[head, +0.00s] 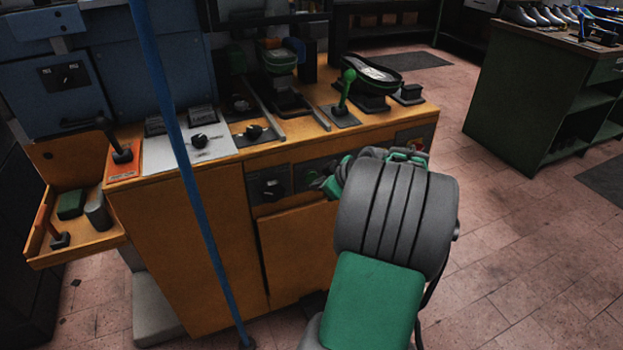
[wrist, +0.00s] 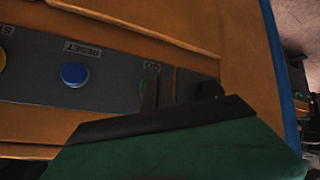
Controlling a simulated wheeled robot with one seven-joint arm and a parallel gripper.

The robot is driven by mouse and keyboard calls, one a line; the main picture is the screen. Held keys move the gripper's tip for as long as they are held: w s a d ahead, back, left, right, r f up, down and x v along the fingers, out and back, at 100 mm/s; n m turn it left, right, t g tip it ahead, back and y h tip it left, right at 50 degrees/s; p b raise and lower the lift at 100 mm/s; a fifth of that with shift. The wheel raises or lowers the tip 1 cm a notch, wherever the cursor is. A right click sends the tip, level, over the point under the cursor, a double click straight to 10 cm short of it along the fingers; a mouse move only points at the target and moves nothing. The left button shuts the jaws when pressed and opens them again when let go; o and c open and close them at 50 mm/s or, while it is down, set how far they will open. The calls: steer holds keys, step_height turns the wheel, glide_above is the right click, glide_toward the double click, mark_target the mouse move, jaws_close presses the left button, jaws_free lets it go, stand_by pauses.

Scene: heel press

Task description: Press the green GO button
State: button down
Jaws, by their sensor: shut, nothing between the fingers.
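The GO label (wrist: 152,65) is on the grey control panel (wrist: 115,90) in the wrist view, and its lettering is upside down. A dim sliver of the green GO button (wrist: 145,83) shows just below the label. My gripper (wrist: 151,94) is shut and empty, with its dark fingertips directly in front of the button and hiding most of it. I cannot tell whether the tips touch the button.
A blue RESET button (wrist: 74,74) and a yellow button (wrist: 1,60) are on the same panel. A dark knob (wrist: 209,89) is close beside my fingertips. The orange workbench (head: 215,240) carries a green-knobbed lever (head: 346,90). A blue pole (head: 190,175) crosses in front.

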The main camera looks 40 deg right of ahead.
steer(key=shift+w+d, duration=0.1)
steer(key=shift+w, duration=0.3)
steer(key=shift+w+d, duration=0.15)
steer(key=shift+w, duration=0.3)
stand_by(0.6)
steer(key=shift+s, duration=0.1)
steer(key=shift+s+a+b, duration=0.3)
steer(key=shift+s+b, duration=0.1)
steer(key=shift+s, duration=0.35)
